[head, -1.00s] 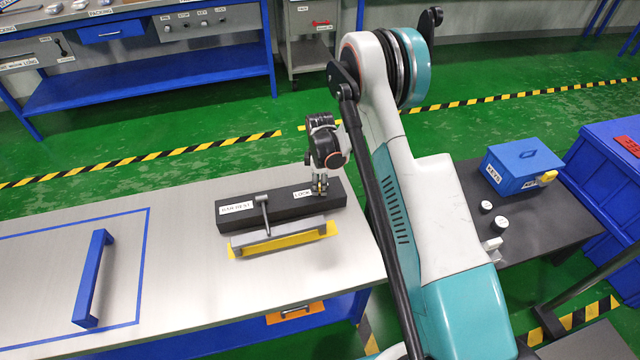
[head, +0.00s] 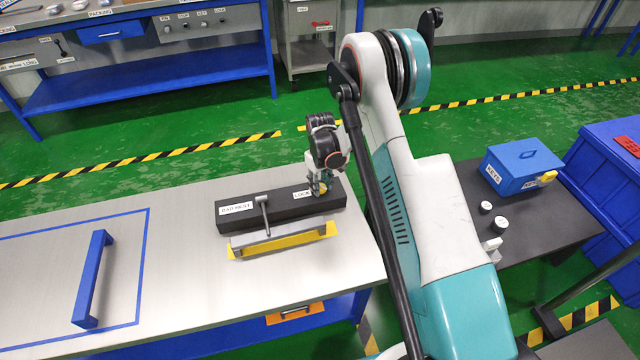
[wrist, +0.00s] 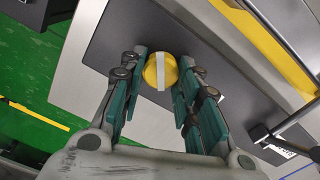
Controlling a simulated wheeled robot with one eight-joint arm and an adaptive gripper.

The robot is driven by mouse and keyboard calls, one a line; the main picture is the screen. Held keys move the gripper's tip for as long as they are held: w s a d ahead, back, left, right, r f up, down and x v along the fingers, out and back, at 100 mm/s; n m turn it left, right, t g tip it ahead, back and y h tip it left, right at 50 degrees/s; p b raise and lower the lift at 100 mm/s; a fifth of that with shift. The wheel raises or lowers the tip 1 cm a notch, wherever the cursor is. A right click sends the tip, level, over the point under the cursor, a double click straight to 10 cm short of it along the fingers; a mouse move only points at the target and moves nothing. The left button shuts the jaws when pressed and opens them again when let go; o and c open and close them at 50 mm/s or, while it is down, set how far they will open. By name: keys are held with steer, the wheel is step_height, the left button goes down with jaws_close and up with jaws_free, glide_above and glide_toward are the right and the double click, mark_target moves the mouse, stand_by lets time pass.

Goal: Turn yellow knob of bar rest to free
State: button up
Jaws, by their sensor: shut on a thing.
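The bar rest (head: 281,206) is a dark block on the light bench, with a "BAR REST" label on its left and a "LOCK" label near its right end. The yellow knob (wrist: 160,72) sits on the block, round with a pale stripe across it. My gripper (wrist: 160,84) is shut on the knob, with one finger on each side of it. In the head view my gripper (head: 320,188) reaches down onto the block's right end, beside the "LOCK" label, and mostly hides the knob.
A grey bar (head: 278,233) lies along a yellow strip in front of the block, and a grey lever (head: 264,213) reaches over it. A blue handle (head: 93,279) stands in a blue-outlined area at left. A blue "KEYS" box (head: 522,166) is on the dark table at right.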

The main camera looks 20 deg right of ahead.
mark_target(321, 185)
steer(key=m, duration=0.3)
steer(key=shift+m, duration=0.4)
steer(key=shift+d+m, duration=0.1)
steer(key=shift+m, duration=1.6)
steer(key=o, duration=1.1)
step_height(321, 185, up, 12)
